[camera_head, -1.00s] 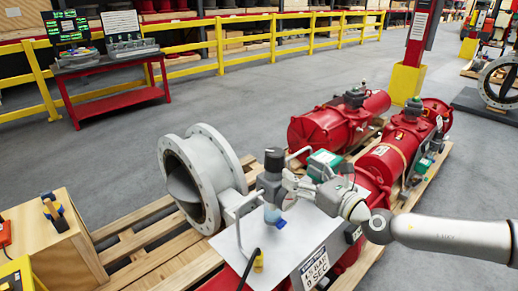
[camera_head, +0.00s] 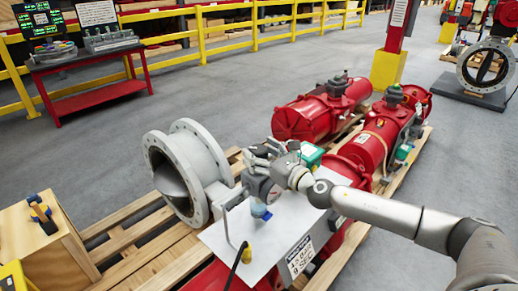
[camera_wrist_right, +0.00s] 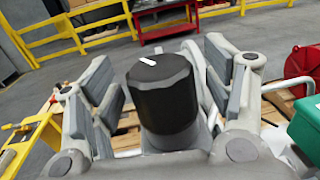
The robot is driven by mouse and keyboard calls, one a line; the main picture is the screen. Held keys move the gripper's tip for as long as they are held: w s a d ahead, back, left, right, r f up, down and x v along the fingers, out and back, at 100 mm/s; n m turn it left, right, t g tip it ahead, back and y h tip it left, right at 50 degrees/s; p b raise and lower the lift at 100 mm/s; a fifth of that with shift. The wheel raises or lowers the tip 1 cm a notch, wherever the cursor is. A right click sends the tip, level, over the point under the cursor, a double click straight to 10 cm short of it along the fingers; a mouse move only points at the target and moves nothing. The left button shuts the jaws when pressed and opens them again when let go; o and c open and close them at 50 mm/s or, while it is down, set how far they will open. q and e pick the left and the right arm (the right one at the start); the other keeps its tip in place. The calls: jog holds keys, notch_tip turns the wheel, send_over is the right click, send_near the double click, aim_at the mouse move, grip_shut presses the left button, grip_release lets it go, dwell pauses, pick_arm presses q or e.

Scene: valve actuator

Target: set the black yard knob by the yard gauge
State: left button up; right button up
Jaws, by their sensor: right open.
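The black knob (camera_wrist_right: 162,95) has a white mark on top and shows in the right wrist view. It stands between the spread fingers of my right gripper (camera_wrist_right: 155,90), with a gap on each side. In the head view my right gripper (camera_head: 262,158) is at the top of the regulator on the grey plate (camera_head: 232,233) and hides the knob. My left gripper is not in view.
A sign (camera_head: 300,257) with "BAR" and "9 SEC" hangs at the plate's front. A grey flanged valve (camera_head: 190,170) stands left of the plate, with red actuators (camera_head: 310,115) behind on pallets. A green box (camera_head: 308,156) is close to my right wrist.

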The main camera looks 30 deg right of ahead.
jog(key=shift+w+a, duration=0.1)
jog(key=shift+w, duration=0.25)
jog(key=c, duration=1)
jog(key=shift+r+h+p, duration=0.2)
jog(key=shift+h+p, duration=0.1)
jog(key=shift+p, duration=0.25)
jog(key=shift+c, duration=0.2)
jog(key=m+h+p, duration=0.2)
jog(key=h+p, duration=0.1)
jog(key=p, duration=0.1)
jog(key=m+h+p, duration=0.3)
jog(key=h+p, duration=0.1)
jog(key=shift+a, duration=0.2)
jog(key=m+g+h+p, duration=0.1)
jog(key=m+h, duration=0.1)
jog(key=h, duration=0.2)
jog(key=shift+f+m, duration=0.15)
jog(key=shift+m, duration=0.25)
jog(key=shift+f+m+g+h, duration=0.1)
jog(key=shift+m+g+h, duration=0.7)
jog(key=shift+h, duration=0.4)
jog(key=shift+m+g+h, duration=1.1)
jog(key=shift+h, duration=0.3)
jog(key=shift+g, duration=0.3)
